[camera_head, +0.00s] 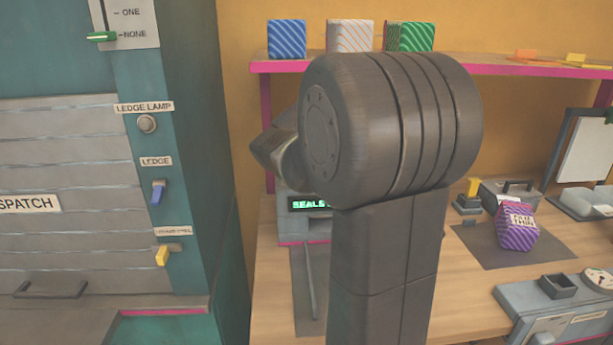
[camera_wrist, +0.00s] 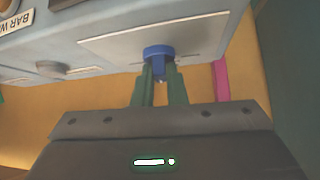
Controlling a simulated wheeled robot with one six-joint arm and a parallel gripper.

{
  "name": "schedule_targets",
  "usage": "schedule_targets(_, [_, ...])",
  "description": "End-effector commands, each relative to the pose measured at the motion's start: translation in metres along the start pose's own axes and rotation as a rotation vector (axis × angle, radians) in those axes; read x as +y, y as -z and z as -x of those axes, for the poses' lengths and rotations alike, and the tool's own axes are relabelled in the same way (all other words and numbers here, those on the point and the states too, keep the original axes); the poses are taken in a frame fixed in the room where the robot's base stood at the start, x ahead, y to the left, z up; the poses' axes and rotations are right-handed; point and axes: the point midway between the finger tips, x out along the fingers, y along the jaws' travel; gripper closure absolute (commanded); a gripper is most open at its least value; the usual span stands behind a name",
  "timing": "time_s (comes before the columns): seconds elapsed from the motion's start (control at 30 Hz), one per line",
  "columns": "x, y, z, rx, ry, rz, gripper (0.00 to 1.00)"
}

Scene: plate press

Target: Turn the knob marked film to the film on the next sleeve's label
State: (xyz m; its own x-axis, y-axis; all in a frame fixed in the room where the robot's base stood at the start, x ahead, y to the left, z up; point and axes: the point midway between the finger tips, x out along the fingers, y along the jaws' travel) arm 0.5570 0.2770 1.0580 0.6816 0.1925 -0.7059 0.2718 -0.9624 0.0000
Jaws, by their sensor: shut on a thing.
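In the wrist view a blue knob (camera_wrist: 158,52) sits on a pale plate (camera_wrist: 110,40) on a grey-blue panel. My gripper (camera_wrist: 160,80) has its two green fingers closed on this knob. No marking beside the knob is readable, so I cannot tell whether it is the film knob or where it points. In the head view my arm hides the gripper, the knob and most of the machine. A dark display with green letters reading "SEALE" (camera_head: 308,204) shows left of my arm. No sleeve label is clearly readable.
Blue (camera_head: 286,40), white-orange (camera_head: 350,36) and green (camera_head: 412,37) striped blocks stand on a pink-edged shelf. A purple striped block (camera_head: 517,232) with a label sits on a dark mat at right. A teal cabinet (camera_head: 190,150) with switches stands close on the left.

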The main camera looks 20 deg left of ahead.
Motion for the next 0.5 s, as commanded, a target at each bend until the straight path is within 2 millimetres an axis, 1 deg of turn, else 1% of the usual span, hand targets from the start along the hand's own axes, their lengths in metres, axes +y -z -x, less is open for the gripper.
schedule_targets(0.03, [-0.002, -0.0055, -0.0056, 0.002, -0.02, -0.02, 1.0])
schedule_targets(0.1, [-0.0032, -0.0058, -0.006, 0.002, -0.056, -0.057, 1.0])
schedule_targets(0.5, [-0.0086, -0.0004, -0.0033, -0.001, -0.305, -0.304, 1.0])
